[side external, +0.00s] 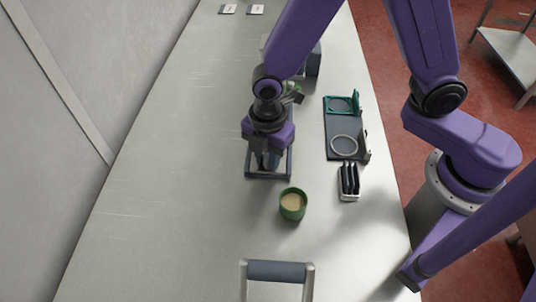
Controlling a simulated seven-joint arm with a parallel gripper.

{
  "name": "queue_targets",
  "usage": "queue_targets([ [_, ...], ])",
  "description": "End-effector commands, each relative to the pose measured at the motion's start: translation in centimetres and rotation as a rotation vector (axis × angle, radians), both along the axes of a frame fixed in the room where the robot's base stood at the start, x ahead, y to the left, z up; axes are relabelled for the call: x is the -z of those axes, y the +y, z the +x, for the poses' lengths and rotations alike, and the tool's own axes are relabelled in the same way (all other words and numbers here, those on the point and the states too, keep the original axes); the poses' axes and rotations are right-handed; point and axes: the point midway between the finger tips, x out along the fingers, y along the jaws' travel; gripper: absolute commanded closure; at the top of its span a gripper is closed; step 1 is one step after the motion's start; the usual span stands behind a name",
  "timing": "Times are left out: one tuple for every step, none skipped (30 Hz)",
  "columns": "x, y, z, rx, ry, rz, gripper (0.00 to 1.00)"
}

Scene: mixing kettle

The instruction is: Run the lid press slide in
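My gripper (268,163) points down at a dark rectangular frame (268,177) near the middle of the table. The frame has rails on both sides and may be the lid press base; I cannot tell for sure. The gripper's fingers are small and partly hidden, so I cannot tell whether they are open or shut on a part of it. A grey block (314,62) and a bit of green (291,87) show behind my wrist, mostly hidden by my arm. No slide can be clearly made out.
A green cup (293,205) with tan contents stands just in front of the frame. To the right are a dark fixture with a teal clamp (341,105) and pale ring (344,146), and a black slotted rack (349,182). A grey handle (278,271) stands at the near edge. The left table is clear.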

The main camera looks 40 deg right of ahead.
Motion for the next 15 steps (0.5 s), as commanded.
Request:
queue_targets([
  [0.0,0.0,0.1,0.0,-0.001,0.0,1.0],
  [0.0,-0.1,0.2,0.001,-0.001,0.001,1.0],
  [0.0,-0.3,0.4,0.002,-0.001,0.001,1.0],
  [0.0,-0.6,0.7,0.003,0.0,0.0,1.0],
  [0.0,-0.8,1.0,0.005,0.0,0.0,1.0],
  [0.0,-1.3,1.4,0.005,0.0,0.0,1.0],
  [0.0,-1.6,1.7,0.006,0.0,0.0,1.0],
  [0.0,-2.0,2.0,0.005,0.0,0.0,1.0],
  [0.0,-2.3,2.4,0.004,0.0,0.0,1.0],
  [0.0,-2.4,2.5,0.003,0.0,0.0,1.0],
  [0.0,-2.5,2.5,0.001,0.0,0.0,1.0],
  [0.0,-2.5,2.5,0.0,0.0,0.0,1.0],
  [0.0,-2.5,2.5,-0.001,0.0,0.0,1.0],
  [0.0,-2.5,2.5,0.0,0.001,0.0,1.0],
  [0.0,-2.4,2.5,0.0,0.0,0.001,1.0],
])
